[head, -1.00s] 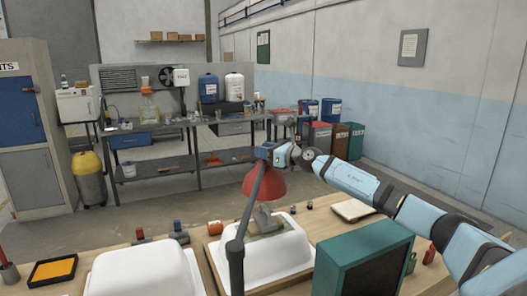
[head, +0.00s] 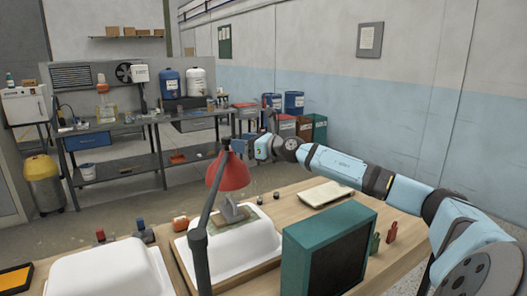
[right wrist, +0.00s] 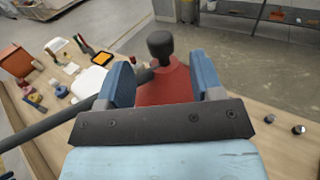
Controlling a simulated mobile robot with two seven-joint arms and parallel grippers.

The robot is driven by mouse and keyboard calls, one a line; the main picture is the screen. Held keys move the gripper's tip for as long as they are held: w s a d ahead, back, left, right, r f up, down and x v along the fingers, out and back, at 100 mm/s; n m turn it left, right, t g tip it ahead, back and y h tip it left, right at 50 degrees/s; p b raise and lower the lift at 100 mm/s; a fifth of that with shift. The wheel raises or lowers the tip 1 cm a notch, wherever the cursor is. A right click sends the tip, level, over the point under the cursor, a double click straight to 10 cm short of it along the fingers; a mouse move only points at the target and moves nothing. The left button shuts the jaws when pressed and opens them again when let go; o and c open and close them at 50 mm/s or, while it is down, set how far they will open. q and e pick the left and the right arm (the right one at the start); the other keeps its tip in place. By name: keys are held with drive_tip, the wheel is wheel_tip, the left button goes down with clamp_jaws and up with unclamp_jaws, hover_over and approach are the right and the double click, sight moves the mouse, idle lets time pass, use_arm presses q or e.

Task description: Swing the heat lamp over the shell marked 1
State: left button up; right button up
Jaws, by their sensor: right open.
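The heat lamp has a red shade (head: 231,174) on a dark grey arm (head: 203,225), and hangs over the far end of the right-hand white shell (head: 235,252). Another white shell (head: 110,274) lies to its left. No number mark can be read on either. My right gripper (head: 240,146) is at the top of the shade. In the right wrist view its blue fingers stand open on either side of the lamp's dark knob (right wrist: 160,45), with the red shade (right wrist: 165,84) below. Contact cannot be told. My left gripper is out of view.
A dark green box-shaped panel (head: 328,248) stands at the bench's front right, close to the lamp. Small bottles (head: 143,230) and an orange tray (head: 15,279) are at left. A pale flat tray (head: 326,193) lies behind the panel.

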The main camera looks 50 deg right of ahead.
drive_tip(key=b+v, duration=0.3)
drive_tip(key=v, duration=0.4)
drive_tip(key=shift+s, duration=0.25)
idle(0.4)
idle(0.4)
drive_tip(key=shift+s+f, duration=0.1)
